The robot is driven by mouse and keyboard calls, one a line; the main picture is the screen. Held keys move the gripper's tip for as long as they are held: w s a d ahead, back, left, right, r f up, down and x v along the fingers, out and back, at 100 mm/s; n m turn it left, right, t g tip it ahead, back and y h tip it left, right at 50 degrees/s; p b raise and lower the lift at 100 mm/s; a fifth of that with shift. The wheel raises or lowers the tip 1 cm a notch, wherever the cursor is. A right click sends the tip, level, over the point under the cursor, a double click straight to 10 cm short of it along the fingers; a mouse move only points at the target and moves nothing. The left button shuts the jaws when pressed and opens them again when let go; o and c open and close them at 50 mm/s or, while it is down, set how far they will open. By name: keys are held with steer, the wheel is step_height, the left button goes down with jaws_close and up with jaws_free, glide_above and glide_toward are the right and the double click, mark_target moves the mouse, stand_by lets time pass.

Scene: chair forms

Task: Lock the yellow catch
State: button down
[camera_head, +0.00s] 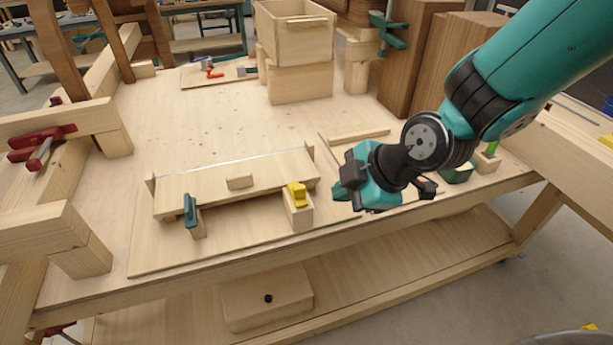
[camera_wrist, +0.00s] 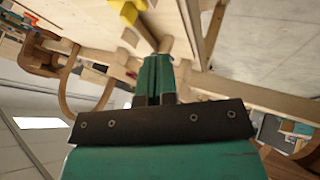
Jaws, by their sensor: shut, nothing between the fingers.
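The yellow catch (camera_head: 297,194) sits on top of a short wooden post at the front of a low wooden form on the bench. It also shows at the top edge of the wrist view (camera_wrist: 128,10), partly cut off. I cannot tell whether it is turned over the form's board. My gripper (camera_head: 341,191) is to the right of the yellow catch, apart from it, above the bench's front part. In the wrist view its teal fingers (camera_wrist: 155,62) are together and empty.
A teal catch (camera_head: 190,209) sits on another post to the left along the same form (camera_head: 222,186). A wooden box (camera_head: 297,30) and tall brown blocks (camera_head: 407,60) stand behind. Red clamps (camera_head: 42,140) are at the left. The bench middle (camera_head: 215,115) is clear.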

steer(key=shift+f, duration=0.1)
steer(key=p, duration=0.5)
glide_toward(290, 189)
steer(key=s+f, duration=0.1)
steer(key=f, duration=0.1)
steer(key=s+a+f, duration=0.1)
steer(key=f, duration=0.1)
steer(key=shift+s+a, duration=0.1)
steer(key=shift+s, duration=0.2)
steer(key=shift+w+a+f, duration=0.1)
steer(key=shift+w+f, duration=0.1)
steer(key=shift+w, duration=0.1)
steer(key=shift+w, duration=0.2)
steer(key=w+b, duration=0.1)
steer(key=w+a, duration=0.1)
steer(key=w, duration=0.1)
steer(key=shift+w+f+b, duration=0.1)
steer(key=shift+b, duration=0.3)
steer(key=shift+w, duration=0.1)
